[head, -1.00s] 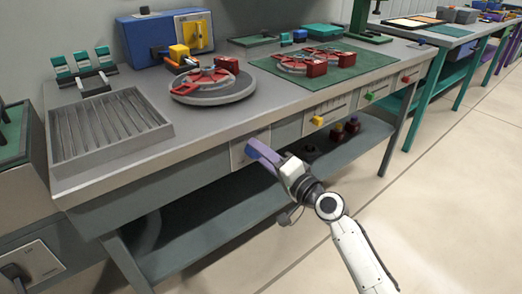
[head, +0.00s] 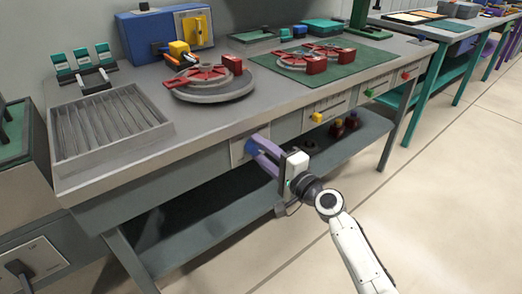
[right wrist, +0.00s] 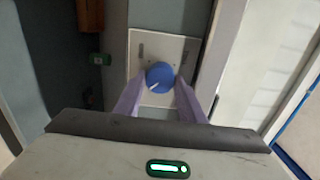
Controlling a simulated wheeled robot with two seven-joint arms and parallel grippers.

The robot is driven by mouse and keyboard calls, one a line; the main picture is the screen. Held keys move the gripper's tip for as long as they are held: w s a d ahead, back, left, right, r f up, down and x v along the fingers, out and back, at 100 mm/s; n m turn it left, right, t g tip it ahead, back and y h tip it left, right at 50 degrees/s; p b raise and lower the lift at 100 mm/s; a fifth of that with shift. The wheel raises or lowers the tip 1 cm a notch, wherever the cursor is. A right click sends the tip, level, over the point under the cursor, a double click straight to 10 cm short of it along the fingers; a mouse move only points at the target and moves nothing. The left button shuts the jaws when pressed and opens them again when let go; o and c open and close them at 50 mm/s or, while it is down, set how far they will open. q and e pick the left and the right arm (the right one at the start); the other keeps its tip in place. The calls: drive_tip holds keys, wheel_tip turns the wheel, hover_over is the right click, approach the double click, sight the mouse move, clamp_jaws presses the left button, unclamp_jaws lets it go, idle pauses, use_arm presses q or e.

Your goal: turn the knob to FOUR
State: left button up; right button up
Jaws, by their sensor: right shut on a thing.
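A blue knob (right wrist: 160,77) with a white pointer line sits on a pale plate (right wrist: 160,45) on the front of the grey workbench. In the right wrist view the pointer slants toward the lower left, and the plate's marks are too small to read. My right gripper (right wrist: 161,83) has its purple fingers closed on either side of the knob. In the head view my right gripper (head: 257,146) reaches the same plate (head: 237,153), with the knob partly hidden by the fingers. My left gripper is not in view.
The front also bears a yellow handle (head: 317,117), a green one (head: 367,92) and a red one (head: 406,76), right of the knob. A dark knob (head: 18,268) is on another unit at lower left. The floor before the bench is clear.

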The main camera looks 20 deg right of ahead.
drive_tip(key=o, duration=1)
drive_tip(key=shift+o, duration=0.2)
drive_tip(key=v, duration=1)
drive_tip(key=shift+s, duration=0.2)
drive_tip(key=s+a+f+n+g+h+p, duration=0.1)
drive_tip(key=s+a+f+n+g+p, duration=0.2)
drive_tip(key=s+f+n, duration=0.5)
drive_tip(key=s+a+f+n+g+h+p, duration=0.2)
drive_tip(key=s+f+n, duration=0.6)
drive_tip(key=s, duration=0.9)
drive_tip(key=a+f+g+p, duration=0.1)
drive_tip(key=a+g+p, duration=0.1)
drive_tip(key=g+p, duration=0.1)
drive_tip(key=shift+s+f+h, duration=0.25)
drive_tip(key=shift+h, duration=0.05)
